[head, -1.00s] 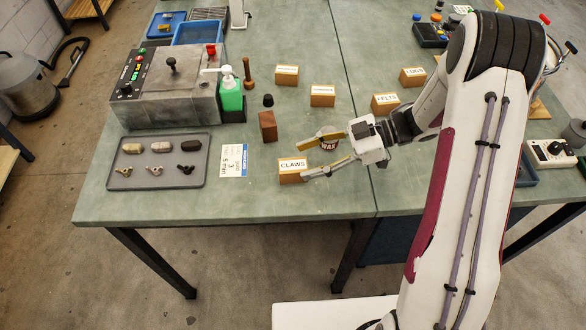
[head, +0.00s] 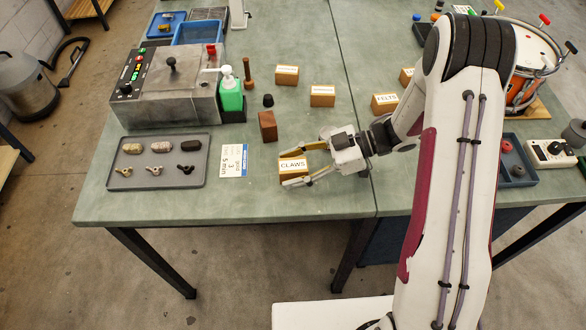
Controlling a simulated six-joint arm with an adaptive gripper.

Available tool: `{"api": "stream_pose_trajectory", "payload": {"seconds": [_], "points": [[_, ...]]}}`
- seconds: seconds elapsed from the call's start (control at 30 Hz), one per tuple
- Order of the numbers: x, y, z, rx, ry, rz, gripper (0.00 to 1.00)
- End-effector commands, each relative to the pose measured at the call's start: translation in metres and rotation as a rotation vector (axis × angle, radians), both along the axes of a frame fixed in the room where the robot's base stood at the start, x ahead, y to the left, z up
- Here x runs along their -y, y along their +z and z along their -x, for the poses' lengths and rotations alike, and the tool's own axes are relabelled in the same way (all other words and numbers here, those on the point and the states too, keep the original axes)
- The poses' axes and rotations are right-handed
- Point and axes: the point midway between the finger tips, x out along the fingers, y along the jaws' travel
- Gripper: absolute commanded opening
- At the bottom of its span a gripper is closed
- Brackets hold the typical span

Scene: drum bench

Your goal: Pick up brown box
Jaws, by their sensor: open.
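A light brown wooden box with a white label reading CLAWS (head: 291,166) stands on the green bench (head: 240,205) near its front edge. My gripper (head: 288,168) is open and low over the bench, with one finger along the far side of this box and the other along its near side. I cannot tell whether the fingers touch it. A darker, reddish-brown block (head: 267,126) stands upright just behind and to the left, clear of my gripper. More light brown labelled boxes stand farther back: one (head: 287,75), one (head: 322,95) and one reading FELTS (head: 384,103).
A small black piece (head: 268,101) stands behind the dark block. A white card (head: 233,160) and a grey tray (head: 196,183) of small parts lie to the left. A green pump bottle (head: 230,92) stands beside the grey machine (head: 190,107). A drum (head: 522,88) stands at right.

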Motion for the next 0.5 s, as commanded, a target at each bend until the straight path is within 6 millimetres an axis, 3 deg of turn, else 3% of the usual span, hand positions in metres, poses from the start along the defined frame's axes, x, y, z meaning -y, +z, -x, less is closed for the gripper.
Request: {"api": "stream_pose_trajectory", "payload": {"seconds": [0.1, 0.27, 0.5], "points": [[0.0000, 0.0001, -0.0001, 0.000, 0.000, 0.000, 0.49], [0.0001, 0.0002, -0.0001, 0.000, 0.000, 0.000, 0.08], [0.0001, 0.0003, -0.0001, 0.000, 0.000, 0.000, 0.08]]}}
